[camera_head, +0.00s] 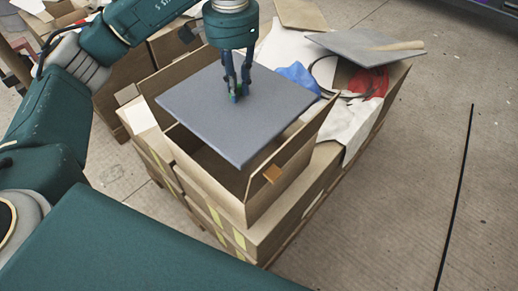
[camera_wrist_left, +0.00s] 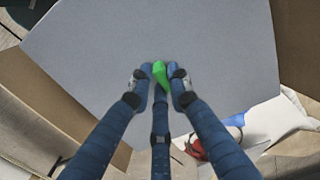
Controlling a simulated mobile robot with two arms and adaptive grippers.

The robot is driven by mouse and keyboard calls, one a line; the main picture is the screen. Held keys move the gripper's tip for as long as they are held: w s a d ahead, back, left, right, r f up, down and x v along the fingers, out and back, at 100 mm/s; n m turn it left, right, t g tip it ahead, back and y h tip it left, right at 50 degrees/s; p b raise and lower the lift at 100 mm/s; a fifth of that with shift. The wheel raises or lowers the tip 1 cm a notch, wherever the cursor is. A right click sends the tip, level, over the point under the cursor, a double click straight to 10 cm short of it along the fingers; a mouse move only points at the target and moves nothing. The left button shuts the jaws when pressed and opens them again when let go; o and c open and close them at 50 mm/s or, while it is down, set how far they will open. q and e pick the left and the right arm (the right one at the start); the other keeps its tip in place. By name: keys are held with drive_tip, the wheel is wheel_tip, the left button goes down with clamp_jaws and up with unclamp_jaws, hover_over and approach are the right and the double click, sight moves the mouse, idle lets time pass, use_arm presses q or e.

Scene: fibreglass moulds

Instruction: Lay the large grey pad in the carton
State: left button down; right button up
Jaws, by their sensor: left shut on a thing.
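The large grey pad (camera_head: 228,118) is flat and wide, and lies over the mouth of the open carton (camera_head: 240,208) in the head view, partly covering it. I cannot tell whether the pad touches the carton walls. My left gripper (camera_head: 236,96) points down at the middle of the pad, shut on a small green part there. In the left wrist view the fingertips (camera_wrist_left: 160,80) close around the green piece (camera_wrist_left: 160,72), with the grey pad (camera_wrist_left: 160,35) filling the space beyond. The carton's inside shows dark below the pad's near edge. My right gripper is not in view.
Another grey panel (camera_head: 362,46) with a tan strip lies at the back right, on a heap with white sheet (camera_head: 340,122), a blue cloth (camera_head: 298,77) and a red patch. More cartons (camera_head: 175,45) stand behind. A black cable (camera_head: 458,190) lies on clear floor at right.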

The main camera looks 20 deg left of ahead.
use_arm(q)
drive_tip(key=shift+w+d+f, duration=0.1)
drive_tip(key=shift+w+f, duration=0.1)
drive_tip(key=shift+f, duration=0.9)
wheel_tip(320, 180, down, 21)
drive_tip(key=shift+s+f+b, duration=0.1)
drive_tip(key=shift+f+b, duration=0.1)
drive_tip(key=shift+b, duration=0.85)
wheel_tip(320, 180, down, 4)
drive_tip(key=shift+r, duration=0.2)
drive_tip(key=shift+f, duration=0.4)
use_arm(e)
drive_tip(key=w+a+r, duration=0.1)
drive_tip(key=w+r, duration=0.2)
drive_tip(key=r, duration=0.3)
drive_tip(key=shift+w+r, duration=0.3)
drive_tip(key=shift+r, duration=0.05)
use_arm(q)
drive_tip(key=shift+b, duration=0.3)
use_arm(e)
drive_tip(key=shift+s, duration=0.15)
use_arm(q)
drive_tip(key=c, duration=1.7)
unclamp_jaws()
drive_tip(key=shift+o, duration=0.3)
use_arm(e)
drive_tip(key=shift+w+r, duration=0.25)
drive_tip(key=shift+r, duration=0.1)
